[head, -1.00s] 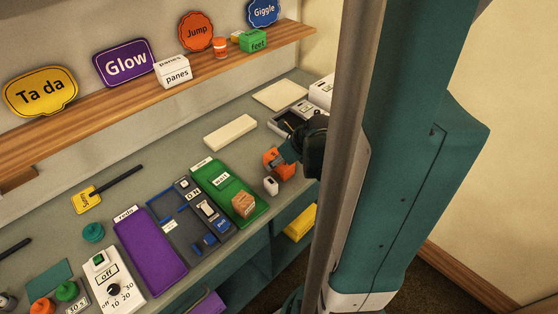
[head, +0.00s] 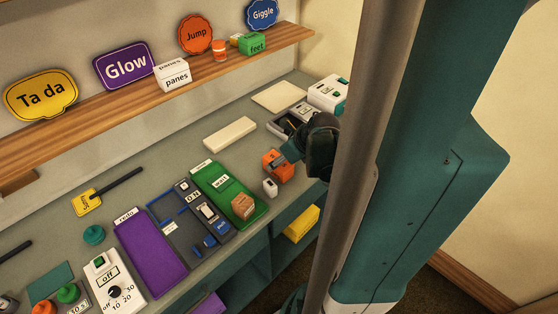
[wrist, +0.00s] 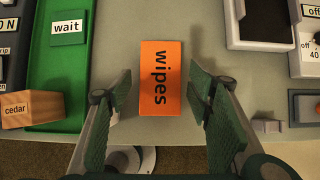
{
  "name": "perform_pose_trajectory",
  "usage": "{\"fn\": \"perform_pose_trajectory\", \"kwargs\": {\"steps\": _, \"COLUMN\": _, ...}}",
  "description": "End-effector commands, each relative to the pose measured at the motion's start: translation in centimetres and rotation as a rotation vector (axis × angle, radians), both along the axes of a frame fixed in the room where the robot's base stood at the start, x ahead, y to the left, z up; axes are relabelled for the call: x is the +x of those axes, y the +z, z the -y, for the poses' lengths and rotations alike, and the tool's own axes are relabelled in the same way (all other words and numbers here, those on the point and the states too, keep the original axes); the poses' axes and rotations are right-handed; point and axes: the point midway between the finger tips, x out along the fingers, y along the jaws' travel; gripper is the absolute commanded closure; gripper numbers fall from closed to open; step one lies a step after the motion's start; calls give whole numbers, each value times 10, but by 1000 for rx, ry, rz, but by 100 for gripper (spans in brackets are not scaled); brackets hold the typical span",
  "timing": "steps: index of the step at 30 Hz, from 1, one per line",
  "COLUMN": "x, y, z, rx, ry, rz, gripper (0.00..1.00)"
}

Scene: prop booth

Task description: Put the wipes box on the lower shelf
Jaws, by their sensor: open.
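The wipes box (head: 279,166) is an orange block on the grey counter near its front edge. In the wrist view the wipes box (wrist: 161,60) lies between my fingers, its printed word running lengthwise. My gripper (wrist: 160,88) is open, with one green-padded finger on each side and gaps between the pads and the box. In the head view my gripper (head: 289,155) is at the box, partly hiding its back right side. Below the counter are teal compartments (head: 258,262); I cannot tell which surface is the lower shelf.
A green tray (head: 219,179) with a cedar block (head: 243,206) stands left of the wipes box. A small white item (head: 270,188) sits just in front of it. A dark tray (wrist: 262,22) is close on the right. A wooden wall shelf (head: 120,105) holds signs and boxes.

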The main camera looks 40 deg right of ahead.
Motion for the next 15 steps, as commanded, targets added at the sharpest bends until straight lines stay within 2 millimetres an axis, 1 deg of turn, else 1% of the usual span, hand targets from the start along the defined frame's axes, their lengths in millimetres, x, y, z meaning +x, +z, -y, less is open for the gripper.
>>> {"fn": "perform_pose_trajectory", "kwargs": {"steps": 1, "x": -3, "y": 5, "z": 0, "rx": 0, "ry": -2, "rz": 0, "gripper": 49}}
{"fn": "perform_pose_trajectory", "kwargs": {"steps": 15, "x": -24, "y": 37, "z": 0, "rx": -1, "ry": -3, "rz": 0, "gripper": 49}}
